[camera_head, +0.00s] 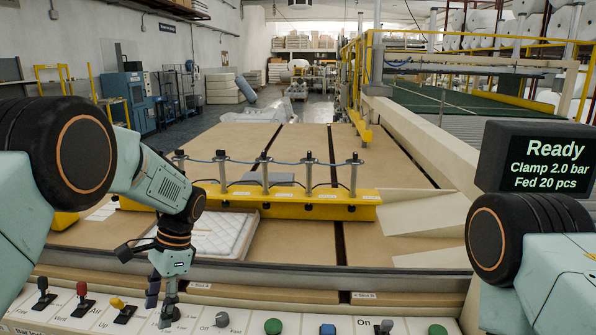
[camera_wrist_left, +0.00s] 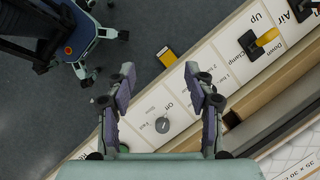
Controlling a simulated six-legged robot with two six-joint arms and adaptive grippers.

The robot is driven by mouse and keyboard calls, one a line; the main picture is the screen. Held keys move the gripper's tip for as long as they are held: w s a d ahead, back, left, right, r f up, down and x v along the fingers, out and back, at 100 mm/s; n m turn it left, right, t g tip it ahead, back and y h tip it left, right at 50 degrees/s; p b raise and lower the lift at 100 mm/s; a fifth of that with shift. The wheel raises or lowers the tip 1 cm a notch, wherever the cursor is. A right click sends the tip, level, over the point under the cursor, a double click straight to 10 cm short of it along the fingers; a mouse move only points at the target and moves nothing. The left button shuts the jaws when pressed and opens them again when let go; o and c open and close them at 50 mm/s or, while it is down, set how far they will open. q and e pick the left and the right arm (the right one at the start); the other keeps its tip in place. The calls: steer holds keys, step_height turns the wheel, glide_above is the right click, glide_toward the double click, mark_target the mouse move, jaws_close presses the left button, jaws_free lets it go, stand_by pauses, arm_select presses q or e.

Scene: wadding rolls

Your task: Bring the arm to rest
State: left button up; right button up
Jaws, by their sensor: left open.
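My left arm reaches in from the left in the head view, bent down over the control panel (camera_head: 196,322). My left gripper (camera_head: 161,303) points down between the yellow lever (camera_head: 122,309) and a grey knob (camera_head: 221,319). In the left wrist view my left gripper (camera_wrist_left: 159,78) has its two fingers spread with nothing between them. A grey knob (camera_wrist_left: 162,125) shows below and between the fingers there, and the yellow lever (camera_wrist_left: 267,38) is at the upper right. Of my right arm only a part shows at the right of the head view; its gripper is not seen.
A yellow clamp bar (camera_head: 300,206) lies across the brown table (camera_head: 390,239), with a white quilted piece (camera_head: 226,236) beneath its left part. A screen (camera_head: 543,160) reads Ready, Clamp 2.0 bar, Fed 20 pcs.

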arm_select(q)
steer(key=s+d+f+n+t+h+b, duration=0.1)
steer(key=s+d+f+n, duration=0.1)
steer(key=s+f, duration=0.85)
steer(key=s+d+f+n+h+b, duration=0.2)
steer(key=s+f, duration=0.5)
steer(key=f, duration=0.6)
steer(key=s+f+n+t+b, duration=0.2)
steer(key=s+n, duration=0.3)
steer(key=s, duration=1.4)
steer(key=shift+s+d, duration=0.2)
steer(key=shift+s, duration=0.05)
arm_select(e)
steer(key=f, duration=0.3)
steer(key=s+f, duration=0.1)
steer(key=f, duration=0.1)
steer(key=shift+f, duration=0.2)
arm_select(q)
steer(key=shift+f, duration=0.1)
arm_select(e)
steer(key=shift+w+a, duration=0.1)
steer(key=shift+w, duration=0.05)
